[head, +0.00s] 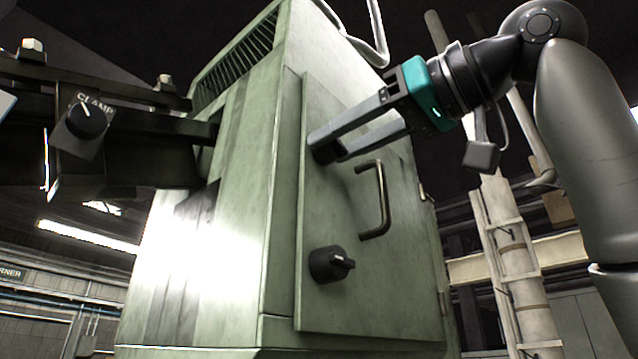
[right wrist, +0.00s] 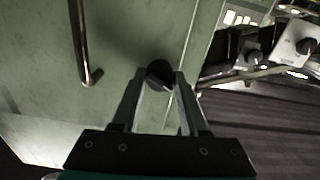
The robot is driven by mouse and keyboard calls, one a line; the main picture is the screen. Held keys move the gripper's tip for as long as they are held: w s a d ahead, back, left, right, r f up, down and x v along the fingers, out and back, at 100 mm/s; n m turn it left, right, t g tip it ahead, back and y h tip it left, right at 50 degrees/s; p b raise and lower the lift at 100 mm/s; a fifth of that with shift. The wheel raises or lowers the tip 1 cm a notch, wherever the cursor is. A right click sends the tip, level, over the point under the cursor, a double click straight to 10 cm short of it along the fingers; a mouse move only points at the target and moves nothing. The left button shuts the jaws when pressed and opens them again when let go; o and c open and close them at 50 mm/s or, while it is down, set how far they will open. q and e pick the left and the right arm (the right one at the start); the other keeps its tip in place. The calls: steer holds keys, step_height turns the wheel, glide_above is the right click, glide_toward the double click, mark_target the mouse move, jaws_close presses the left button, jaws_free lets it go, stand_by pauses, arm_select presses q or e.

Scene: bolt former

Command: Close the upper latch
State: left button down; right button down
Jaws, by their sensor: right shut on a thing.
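The upper latch (right wrist: 160,72) is a round black knob on the green cabinet door (head: 345,235). In the head view it is mostly hidden behind the fingertips of my right gripper (head: 325,150). In the right wrist view the fingers of this gripper (right wrist: 158,85) sit on either side of the knob and are shut on it. Which way the upper latch is turned cannot be told. The lower latch (head: 330,263) is a similar black knob lower on the door, with its grip pointing right. My left gripper is not in view.
A curved metal handle (head: 382,205) stands out from the door, right of the latches; it also shows in the right wrist view (right wrist: 80,45). A black beam with a knob marked "CLAMP" (head: 87,120) is at the left. Pipes and a ladder-like frame (head: 510,260) are behind at the right.

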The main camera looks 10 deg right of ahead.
steer(key=shift+n, duration=1)
steer(key=n, duration=0.4)
steer(key=shift+n, duration=0.4)
steer(key=shift+c, duration=1.2)
jaws_free()
steer(key=v, duration=0.8)
